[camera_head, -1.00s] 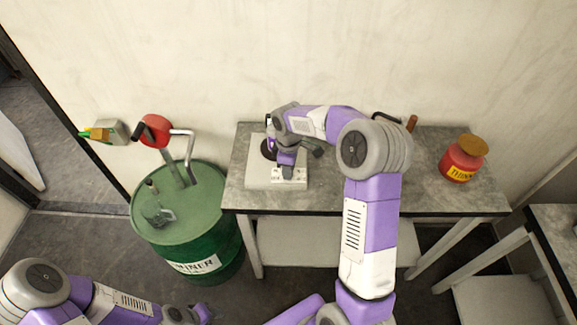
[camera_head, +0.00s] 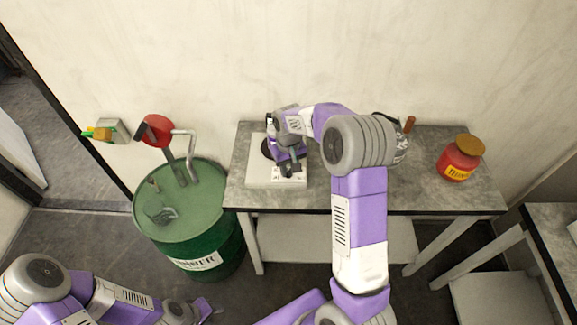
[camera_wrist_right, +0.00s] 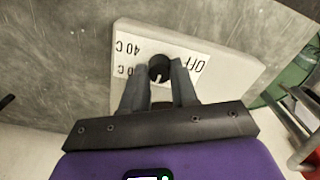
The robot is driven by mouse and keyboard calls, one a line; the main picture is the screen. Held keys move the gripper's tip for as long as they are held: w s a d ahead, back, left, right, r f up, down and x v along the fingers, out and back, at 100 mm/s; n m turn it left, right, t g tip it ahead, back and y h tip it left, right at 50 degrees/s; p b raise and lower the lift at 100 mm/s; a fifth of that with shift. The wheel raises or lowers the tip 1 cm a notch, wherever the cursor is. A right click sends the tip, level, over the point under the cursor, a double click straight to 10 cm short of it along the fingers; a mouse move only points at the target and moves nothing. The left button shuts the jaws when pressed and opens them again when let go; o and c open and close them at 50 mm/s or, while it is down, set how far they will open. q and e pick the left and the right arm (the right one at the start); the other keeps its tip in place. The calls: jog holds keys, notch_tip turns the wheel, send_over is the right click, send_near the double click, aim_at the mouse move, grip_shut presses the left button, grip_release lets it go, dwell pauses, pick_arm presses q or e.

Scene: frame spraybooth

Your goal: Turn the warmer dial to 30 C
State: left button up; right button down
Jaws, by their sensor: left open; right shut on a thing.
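The warmer (camera_head: 262,181) is a flat white box on the grey table, with a dark round plate on top, partly covered by my right gripper (camera_head: 289,172). In the right wrist view its black dial (camera_wrist_right: 160,66) sits between the fingertips of my right gripper (camera_wrist_right: 160,76), which is shut on it. A small pale mark shows on the dial's near side. The label (camera_wrist_right: 130,47) reads "OFF" on the right and "40 C" on the left; another marking below is partly hidden by a finger. My left gripper (camera_head: 207,310) is open and empty at the bottom, away from the table.
A red jar with a brown lid (camera_head: 461,158) stands at the right of the table (camera_head: 432,196). A dark pot with a brown handle (camera_head: 402,140) is partly behind my right arm. A green drum (camera_head: 208,215) stands left of the table. The table's middle front is clear.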

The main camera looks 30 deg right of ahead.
aim_at(289, 171)
jog(key=m+p, duration=0.1)
jog(key=m, duration=0.3)
jog(key=shift+m, duration=0.3)
jog(key=m+p, duration=0.1)
jog(key=m, duration=0.3)
jog(key=shift+m, duration=0.3)
jog(key=c, duration=0.9)
grip_release()
jog(key=shift+o, duration=0.2)
jog(key=shift+r, duration=0.1)
notch_tip(289, 171, up, 7)
jog(key=shift+r+p, duration=0.15)
jog(key=shift+p, duration=0.55)
